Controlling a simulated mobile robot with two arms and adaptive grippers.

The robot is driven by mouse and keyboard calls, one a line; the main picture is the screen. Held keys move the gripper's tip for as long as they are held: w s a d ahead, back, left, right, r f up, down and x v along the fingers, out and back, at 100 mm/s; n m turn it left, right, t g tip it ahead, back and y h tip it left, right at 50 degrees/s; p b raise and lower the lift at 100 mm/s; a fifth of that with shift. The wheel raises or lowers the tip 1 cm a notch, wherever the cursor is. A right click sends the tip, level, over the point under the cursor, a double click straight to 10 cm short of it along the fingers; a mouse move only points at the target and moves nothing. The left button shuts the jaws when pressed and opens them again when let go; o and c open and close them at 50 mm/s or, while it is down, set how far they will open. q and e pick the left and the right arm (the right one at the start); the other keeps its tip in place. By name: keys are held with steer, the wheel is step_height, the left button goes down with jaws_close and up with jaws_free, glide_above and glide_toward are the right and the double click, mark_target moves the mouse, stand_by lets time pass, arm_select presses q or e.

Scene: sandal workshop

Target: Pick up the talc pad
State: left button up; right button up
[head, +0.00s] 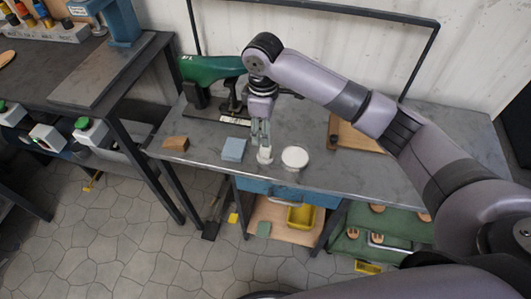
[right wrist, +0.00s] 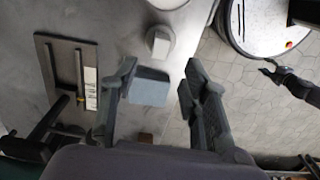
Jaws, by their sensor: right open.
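A small white block (head: 264,157), which I take to be the talc pad, sits near the front edge of the grey bench. It also shows in the right wrist view (right wrist: 160,44), beside a round white dish (head: 295,156). My right gripper (head: 260,140) is open and points down, with its fingertips just above or behind the white block. In the right wrist view its fingers (right wrist: 160,72) are apart with nothing between them held. A dark gripper (right wrist: 273,68), apparently my left one, shows at the right of that view; its jaws are too small to judge.
A blue-grey square pad (head: 233,149) and a brown block (head: 175,143) lie left of the white block. A green shoe-shaped form (head: 210,68) stands behind. A wooden board (head: 352,138) lies to the right. The bench's front edge (head: 330,185) is close.

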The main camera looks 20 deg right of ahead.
mark_target(265, 149)
step_height(265, 149, down, 3)
steer(key=shift+f, duration=0.1)
steer(key=shift+s+d+f, duration=0.1)
steer(key=shift+f, duration=1.2)
steer(key=shift+d+f, duration=0.1)
steer(key=shift+f, duration=1.2)
steer(key=shift+c, duration=0.3)
jaws_close()
